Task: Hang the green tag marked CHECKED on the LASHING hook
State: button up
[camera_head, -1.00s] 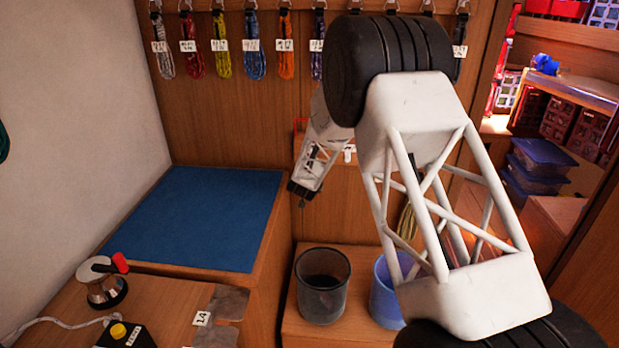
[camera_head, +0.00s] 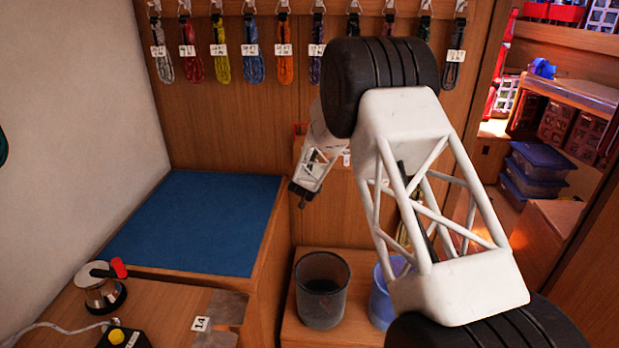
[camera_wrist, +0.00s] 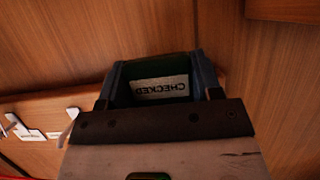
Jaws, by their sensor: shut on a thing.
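My gripper (camera_head: 299,194) hangs in front of the wooden back wall, above the dark bucket and well below the row of hooks. In the wrist view my gripper (camera_wrist: 158,76) is shut on the green tag (camera_wrist: 150,68). The tag's white label reads CHECKED (camera_wrist: 160,88) and appears upside down there. The tag cannot be made out in the head view. Several hooks (camera_head: 220,8) line the top of the back wall, most with a coiled line and a small white label. I cannot read which label says LASHING. My arm hides part of the row.
A dark bucket (camera_head: 322,300) and a blue bucket (camera_head: 381,300) stand on a low wooden ledge. A blue mat (camera_head: 195,222) covers the bench at left. A red-handled metal device (camera_head: 100,285) is on the front counter. Stacked blue boxes (camera_head: 540,165) stand at right.

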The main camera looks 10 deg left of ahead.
jog(key=shift+w+f, duration=0.1)
jog(key=shift+f, duration=0.1)
dwell(0.6)
jog(key=o, duration=1.1)
jog(key=shift+v, duration=3.9)
